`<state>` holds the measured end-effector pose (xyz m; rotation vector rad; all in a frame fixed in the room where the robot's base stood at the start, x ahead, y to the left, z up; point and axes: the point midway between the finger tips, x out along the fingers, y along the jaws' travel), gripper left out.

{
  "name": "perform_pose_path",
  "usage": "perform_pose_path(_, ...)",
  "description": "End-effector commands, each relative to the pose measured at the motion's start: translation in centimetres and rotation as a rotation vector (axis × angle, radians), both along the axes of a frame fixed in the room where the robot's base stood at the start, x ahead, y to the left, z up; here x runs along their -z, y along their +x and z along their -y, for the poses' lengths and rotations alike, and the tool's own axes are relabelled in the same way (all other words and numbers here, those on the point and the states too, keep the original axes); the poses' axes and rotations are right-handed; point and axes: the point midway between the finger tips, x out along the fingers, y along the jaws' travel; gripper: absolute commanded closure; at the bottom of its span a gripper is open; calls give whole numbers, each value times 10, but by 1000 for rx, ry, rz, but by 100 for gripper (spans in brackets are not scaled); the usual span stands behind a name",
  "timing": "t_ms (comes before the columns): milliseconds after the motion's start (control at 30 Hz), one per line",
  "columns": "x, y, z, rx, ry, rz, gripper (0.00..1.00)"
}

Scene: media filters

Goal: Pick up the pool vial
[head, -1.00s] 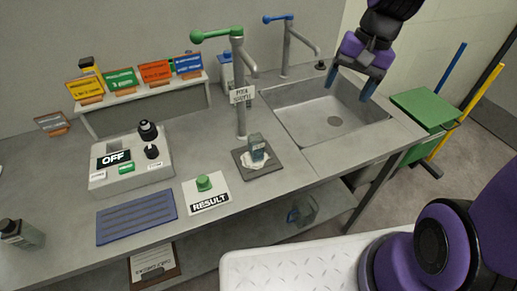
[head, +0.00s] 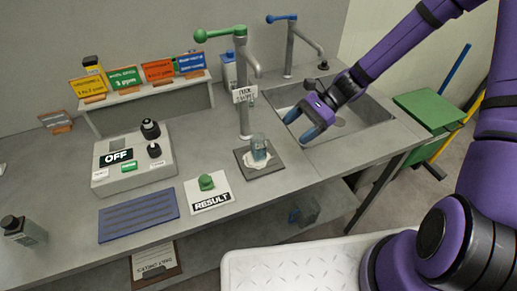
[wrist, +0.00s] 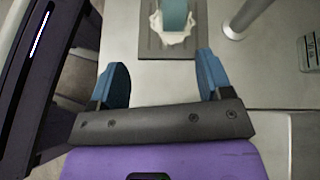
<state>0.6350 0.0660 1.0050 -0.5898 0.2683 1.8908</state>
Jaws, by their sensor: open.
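A small blue-grey glass vial (head: 259,147), which I take to be the pool vial, stands upright on a dark square mat (head: 245,162) below the green-handled tap. In the wrist view the vial (wrist: 174,15) is at the top edge, with a whitish patch around its base, and its upper part is cut off. My gripper (head: 302,124) is over the front edge of the sink, to the right of the vial and apart from it. Its blue fingers are open with nothing between them; in the wrist view the gripper (wrist: 162,68) points toward the vial.
The sink (head: 372,113) is behind my gripper.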

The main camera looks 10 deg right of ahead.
Motion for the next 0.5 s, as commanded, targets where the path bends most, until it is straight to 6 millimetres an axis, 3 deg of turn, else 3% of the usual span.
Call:
perform_pose_path(367,20,9,-18,114,116,-136,28)
perform_pose_path(500,26,4,-34,114,119,-139,28)
